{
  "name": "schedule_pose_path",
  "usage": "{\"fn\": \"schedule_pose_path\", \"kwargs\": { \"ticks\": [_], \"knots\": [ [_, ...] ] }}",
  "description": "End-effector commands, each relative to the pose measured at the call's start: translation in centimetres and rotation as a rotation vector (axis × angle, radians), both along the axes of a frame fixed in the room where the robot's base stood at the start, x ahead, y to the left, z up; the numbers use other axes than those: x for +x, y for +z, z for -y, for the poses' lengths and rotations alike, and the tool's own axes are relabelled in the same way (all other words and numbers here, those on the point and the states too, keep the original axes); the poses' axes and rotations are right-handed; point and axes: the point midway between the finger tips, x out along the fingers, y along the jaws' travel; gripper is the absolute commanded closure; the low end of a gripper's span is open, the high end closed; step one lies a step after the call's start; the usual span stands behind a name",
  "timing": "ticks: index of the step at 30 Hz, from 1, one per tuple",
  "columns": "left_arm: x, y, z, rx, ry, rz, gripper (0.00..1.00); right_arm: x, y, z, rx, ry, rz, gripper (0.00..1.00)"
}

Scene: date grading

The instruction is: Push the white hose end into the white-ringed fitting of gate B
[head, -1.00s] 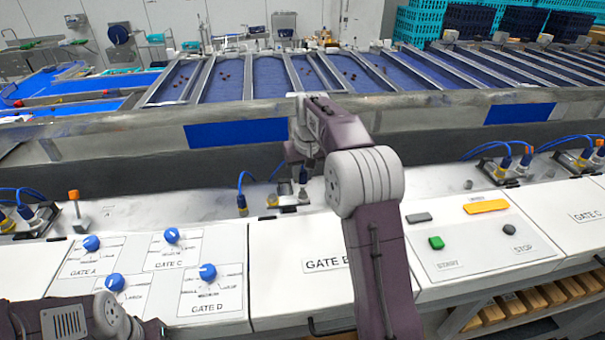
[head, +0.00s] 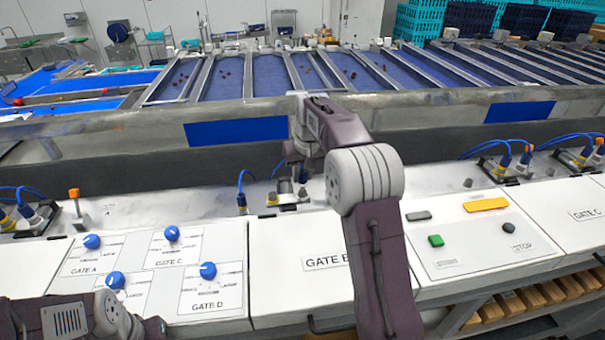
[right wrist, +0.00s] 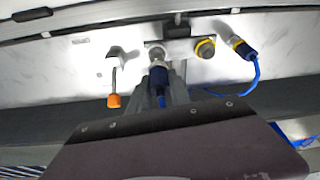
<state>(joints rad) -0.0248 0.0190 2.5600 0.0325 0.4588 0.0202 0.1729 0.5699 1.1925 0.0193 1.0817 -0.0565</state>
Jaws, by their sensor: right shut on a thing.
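My right gripper (right wrist: 165,98) is shut on the blue body of the white hose end (right wrist: 159,76), seen in the right wrist view. The hose end points at the white-ringed fitting (right wrist: 155,54) on gate B's metal plate and is lined up with it. The two look in contact, but I cannot tell how deep the end sits. In the head view my right gripper (head: 302,178) is over the gate B plate, largely hidden by my own arm. My left arm shows at the bottom left, its fingers out of view.
Beside the fitting is a yellow-ringed fitting (right wrist: 205,49). A blue hose end with a yellow ring (right wrist: 241,46) is to its right. An orange-tipped lever (right wrist: 114,99) stands on the other side. The GATE B panel (head: 305,290) lies in front, with blue knobs (head: 172,233) at left.

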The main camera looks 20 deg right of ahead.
Motion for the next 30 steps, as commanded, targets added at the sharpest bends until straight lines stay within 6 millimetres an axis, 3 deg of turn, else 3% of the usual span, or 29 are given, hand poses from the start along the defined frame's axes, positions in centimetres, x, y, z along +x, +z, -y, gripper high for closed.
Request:
{"fn": "schedule_pose_path", "kwargs": {
  "ticks": [30],
  "knots": [
    [0.0,-0.28,0.0,0.0,0.0,0.0,1.0,0.0,-0.88,0.0,0.0,0.0,0.0,1.0]
  ]
}}
